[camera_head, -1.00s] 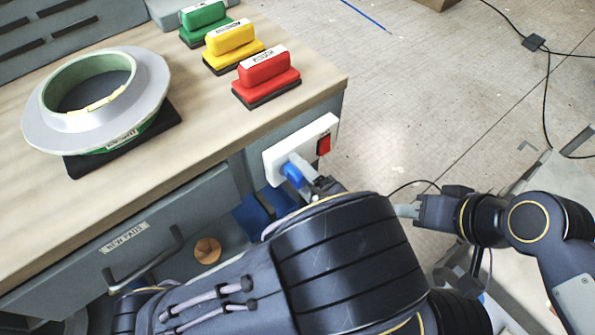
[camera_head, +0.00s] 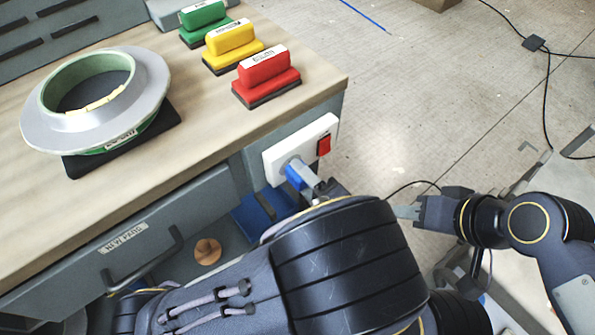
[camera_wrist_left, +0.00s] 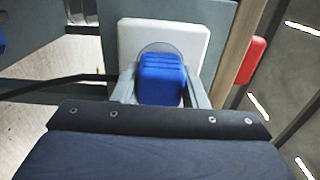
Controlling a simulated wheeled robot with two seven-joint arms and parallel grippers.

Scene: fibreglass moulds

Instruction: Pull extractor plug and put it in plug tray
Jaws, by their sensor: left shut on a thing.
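The blue extractor plug (camera_head: 294,177) is at the socket of a white outlet box (camera_head: 275,158) on the bench's end. The wrist view shows the plug (camera_wrist_left: 162,80) in front of the round socket; I cannot tell how far in it sits. My left gripper (camera_head: 318,185) is shut on the plug, one finger on each side in the wrist view (camera_wrist_left: 161,88). A blue tray (camera_head: 250,218), apparently the plug tray, is below the box, partly hidden by my left arm. My right gripper (camera_head: 408,212) is over the floor, away from the plug; its finger gap is unclear.
A red switch (camera_head: 324,145) is on the outlet box. Red (camera_head: 268,75), yellow (camera_head: 231,45) and green (camera_head: 204,20) handled blocks and a round mould (camera_head: 145,75) stand on the bench. An orange-brown knobbed piece (camera_head: 207,252) is below. A black cable crosses the floor.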

